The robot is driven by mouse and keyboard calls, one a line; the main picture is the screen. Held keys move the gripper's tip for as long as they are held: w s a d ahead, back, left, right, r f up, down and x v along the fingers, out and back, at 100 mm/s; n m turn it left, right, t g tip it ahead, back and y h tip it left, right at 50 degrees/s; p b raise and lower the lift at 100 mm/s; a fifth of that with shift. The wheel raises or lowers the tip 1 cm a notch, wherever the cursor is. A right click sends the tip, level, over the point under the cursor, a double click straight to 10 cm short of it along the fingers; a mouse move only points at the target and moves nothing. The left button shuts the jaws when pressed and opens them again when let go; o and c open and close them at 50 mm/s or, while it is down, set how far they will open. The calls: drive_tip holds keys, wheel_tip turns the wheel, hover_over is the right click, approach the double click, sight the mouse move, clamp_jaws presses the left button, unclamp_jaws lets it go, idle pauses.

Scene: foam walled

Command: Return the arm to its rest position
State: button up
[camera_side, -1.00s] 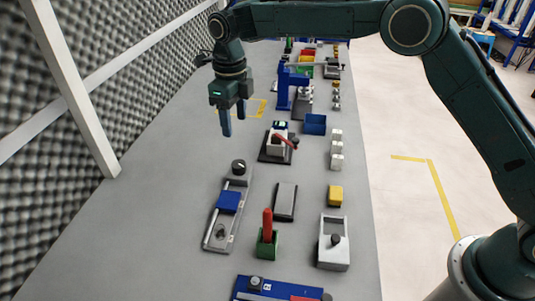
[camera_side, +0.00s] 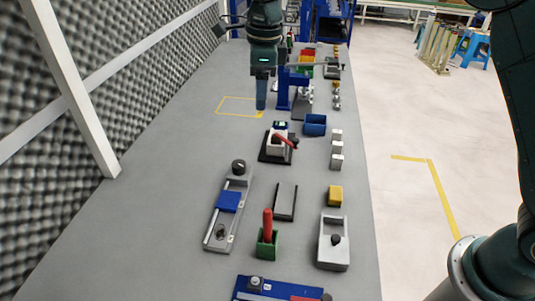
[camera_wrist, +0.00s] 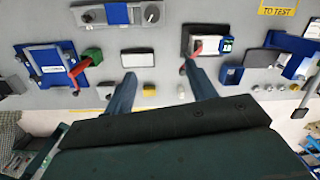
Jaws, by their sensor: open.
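My gripper (camera_side: 261,100) hangs with its fingers down above the grey bench, in front of the blue press-like stand (camera_side: 284,90). In the wrist view my gripper (camera_wrist: 159,75) shows two fingers spread apart with nothing between them. Bench items lie below and beyond the fingers there. In the side view the fingers overlap in line, and the upper arm runs out of the top of the picture.
A device with a red lever (camera_side: 279,143) stands near below my gripper, with a blue bin (camera_side: 315,125) to its right. A slide fixture with a blue block (camera_side: 228,201) is nearer. A foam wall (camera_side: 60,170) borders the left; bench space beside it is clear.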

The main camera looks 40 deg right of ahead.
drive_tip(key=s+d+r+n+t, duration=0.1)
drive_tip(key=s+d+r+n, duration=0.45)
drive_tip(key=s, duration=0.25)
drive_tip(key=s+d+r+n+t, duration=0.1)
drive_tip(key=s+d+r+n, duration=0.3)
drive_tip(key=s+d+n, duration=0.3)
drive_tip(key=s+d+f+n+t, duration=0.1)
drive_tip(key=s+d+f+n, duration=0.1)
drive_tip(key=s+n, duration=0.4)
drive_tip(key=s+d+f+n+t, duration=0.1)
drive_tip(key=s+n, duration=0.5)
drive_tip(key=s, duration=0.7)
wheel_tip(320, 180, down, 3)
drive_tip(key=shift+d+r+t, duration=0.2)
drive_tip(key=shift+d+t, duration=0.1)
drive_tip(key=shift+d, duration=0.25)
